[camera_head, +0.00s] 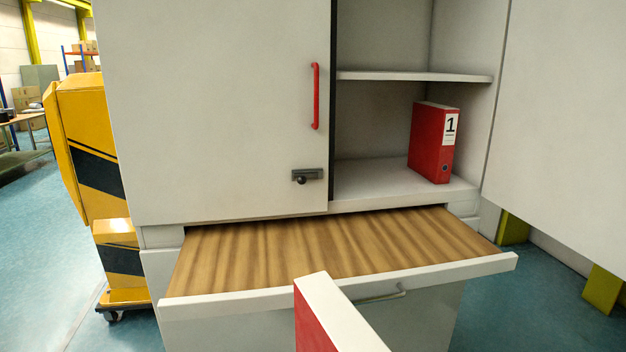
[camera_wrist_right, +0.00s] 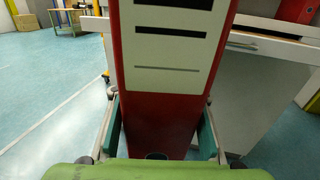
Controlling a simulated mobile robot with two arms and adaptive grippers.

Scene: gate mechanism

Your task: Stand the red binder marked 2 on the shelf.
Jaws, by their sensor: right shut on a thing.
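A red binder (camera_wrist_right: 158,125) with a white label fills the middle of the right wrist view. My right gripper (camera_wrist_right: 160,110) is shut on it, one finger on each side. The number on this binder cannot be read. In the head view, the white top and red side of a binder (camera_head: 311,330) show at the bottom edge, in front of the pull-out board. The cabinet shelf (camera_head: 390,180) has bare room to the left of a red binder marked 1 (camera_head: 432,142), which stands upright on it. My left gripper is not in view.
A wooden pull-out board (camera_head: 330,248) juts out below the shelf, with a white front edge. A closed door (camera_head: 220,110) with a red handle covers the cabinet's left part. An open door (camera_head: 570,130) stands at right. An upper shelf (camera_head: 415,77) is empty.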

